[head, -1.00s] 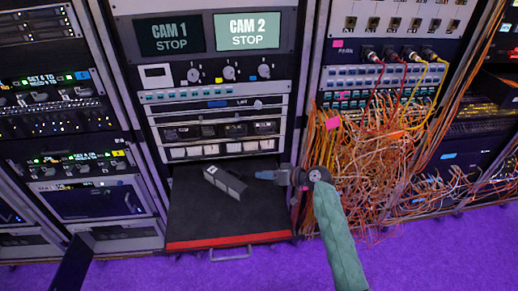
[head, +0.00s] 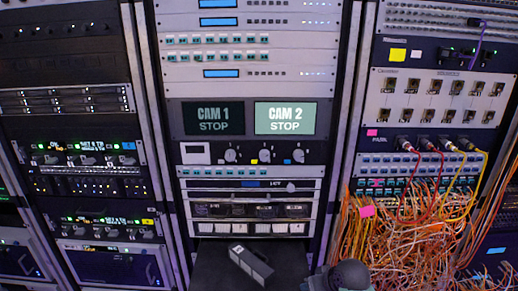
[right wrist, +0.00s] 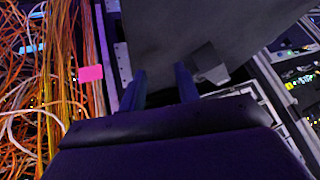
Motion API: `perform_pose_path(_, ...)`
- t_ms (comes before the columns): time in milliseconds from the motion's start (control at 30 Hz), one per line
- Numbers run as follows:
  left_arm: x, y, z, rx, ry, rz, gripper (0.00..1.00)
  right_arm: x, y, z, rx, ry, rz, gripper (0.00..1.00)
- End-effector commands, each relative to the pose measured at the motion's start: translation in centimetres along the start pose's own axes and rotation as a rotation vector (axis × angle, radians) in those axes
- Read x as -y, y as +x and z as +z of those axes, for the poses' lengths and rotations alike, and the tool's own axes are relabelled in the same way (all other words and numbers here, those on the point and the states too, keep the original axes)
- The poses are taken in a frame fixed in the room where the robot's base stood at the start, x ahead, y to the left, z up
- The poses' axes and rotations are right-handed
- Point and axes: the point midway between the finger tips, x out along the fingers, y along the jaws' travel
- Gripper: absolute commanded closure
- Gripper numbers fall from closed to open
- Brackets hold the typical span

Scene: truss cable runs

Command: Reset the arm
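My right arm shows only as a dark rounded part at the bottom edge of the head view; its gripper is out of that view. In the right wrist view my right gripper (right wrist: 160,82) has its two dark fingers apart, with nothing seen between them. A dark grey box (head: 251,264) lies tilted on the pulled-out black drawer (head: 212,266). In the right wrist view the box (right wrist: 209,63) shows just beside one finger; whether they touch cannot be told. My left gripper is not in view.
A tangle of orange cables (head: 400,235) hangs from the right rack, with a pink tag (head: 367,211) on it. The middle rack carries two screens (head: 285,118) reading CAM 1 and CAM 2 STOP. Racks stand close on both sides.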

Motion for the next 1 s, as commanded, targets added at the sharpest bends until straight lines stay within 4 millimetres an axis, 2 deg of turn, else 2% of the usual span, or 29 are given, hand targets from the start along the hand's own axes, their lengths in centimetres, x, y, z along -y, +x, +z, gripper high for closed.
perform_pose_path(33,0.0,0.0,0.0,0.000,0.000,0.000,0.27,0.5,-0.8,2.1,0.022,0.005,0.041,0.68)
perform_pose_path(100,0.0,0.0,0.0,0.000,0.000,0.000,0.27,0.8,-1.9,4.5,0.049,0.011,0.097,0.68)
perform_pose_path(433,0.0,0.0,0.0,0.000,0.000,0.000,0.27,3.7,-6.0,15.5,0.153,0.031,0.222,0.68)
perform_pose_path(600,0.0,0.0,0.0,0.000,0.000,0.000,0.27,5.9,-6.8,21.1,0.219,0.045,0.199,0.68)
perform_pose_path(800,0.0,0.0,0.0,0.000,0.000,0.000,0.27,8.0,-6.8,27.9,0.328,0.072,0.163,0.68)
perform_pose_path(900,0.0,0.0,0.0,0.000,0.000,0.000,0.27,8.6,-7.0,30.4,0.368,0.083,0.153,0.68)
perform_pose_path(1000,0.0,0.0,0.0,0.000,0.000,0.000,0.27,8.9,-7.1,31.9,0.393,0.089,0.148,0.68)
